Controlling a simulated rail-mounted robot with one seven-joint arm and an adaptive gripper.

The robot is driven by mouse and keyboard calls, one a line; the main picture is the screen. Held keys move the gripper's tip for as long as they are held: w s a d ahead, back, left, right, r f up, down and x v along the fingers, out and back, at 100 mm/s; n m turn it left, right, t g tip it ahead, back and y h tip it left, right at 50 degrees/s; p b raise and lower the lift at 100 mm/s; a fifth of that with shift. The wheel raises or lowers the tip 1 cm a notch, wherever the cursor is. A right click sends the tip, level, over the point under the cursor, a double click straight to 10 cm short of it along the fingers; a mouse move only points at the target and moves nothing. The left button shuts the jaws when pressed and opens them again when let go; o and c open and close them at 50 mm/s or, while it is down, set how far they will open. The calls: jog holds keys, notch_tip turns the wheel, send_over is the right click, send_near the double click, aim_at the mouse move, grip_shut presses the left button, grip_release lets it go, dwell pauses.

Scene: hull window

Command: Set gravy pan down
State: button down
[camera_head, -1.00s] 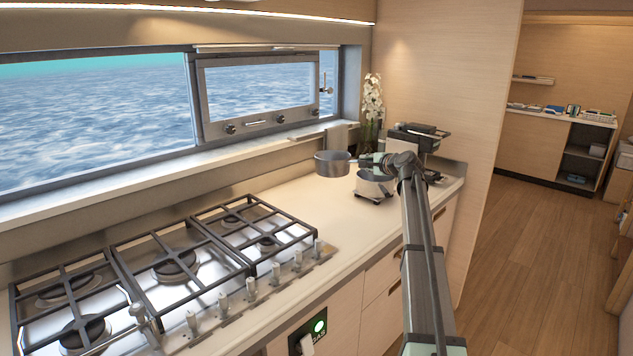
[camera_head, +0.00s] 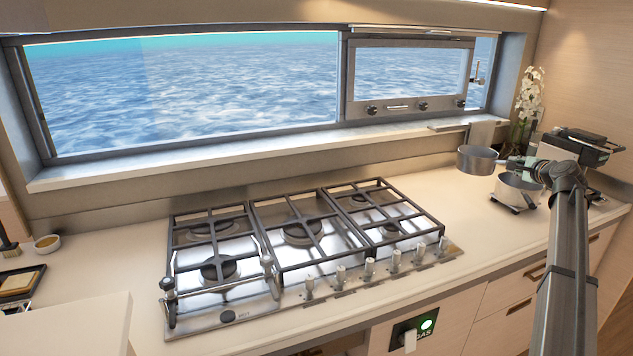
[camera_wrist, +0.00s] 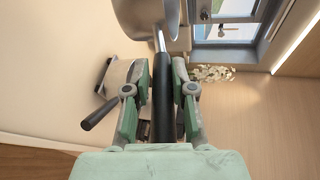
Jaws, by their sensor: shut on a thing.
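The gravy pan (camera_head: 477,160) is a small grey metal pan, held up level above the counter at the right of the head view. My gripper (camera_head: 522,167) is shut on its handle. In the wrist view, the black handle (camera_wrist: 163,90) lies between the two green fingers of my gripper (camera_wrist: 162,95), with the pan's bowl (camera_wrist: 147,15) at the top. The counter (camera_head: 465,205) below is pale. A gas hob (camera_head: 305,245) with black grates lies to the left of the pan and has no cookware on it.
A second pot (camera_head: 518,190) stands on a dark trivet (camera_head: 513,207) just below my gripper. A dark appliance (camera_head: 585,145) and a white orchid (camera_head: 530,90) stand at the back right. A small bowl (camera_head: 47,243) is far left. The counter between hob and pot is free.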

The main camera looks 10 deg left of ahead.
jog(key=s+a+f+m+h, duration=0.2)
jog(key=s+a+f, duration=0.1)
jog(key=s, duration=0.2)
jog(key=s+a+f+m+h, duration=0.1)
jog(key=s+a+f+h, duration=0.15)
jog(key=s, duration=0.35)
jog(key=s+a+f, duration=0.1)
jog(key=s+a, duration=0.3)
jog(key=a, duration=0.3)
jog(key=s+a+f+y, duration=0.1)
jog(key=s+a, duration=0.3)
jog(key=a, duration=0.4)
jog(key=s+a+f+n, duration=0.1)
jog(key=s+a+f, duration=0.2)
jog(key=s+a, duration=0.2)
jog(key=a, duration=0.3)
jog(key=shift+a+f+y, duration=0.15)
jog(key=shift+a+y, duration=0.1)
jog(key=shift+y, duration=0.1)
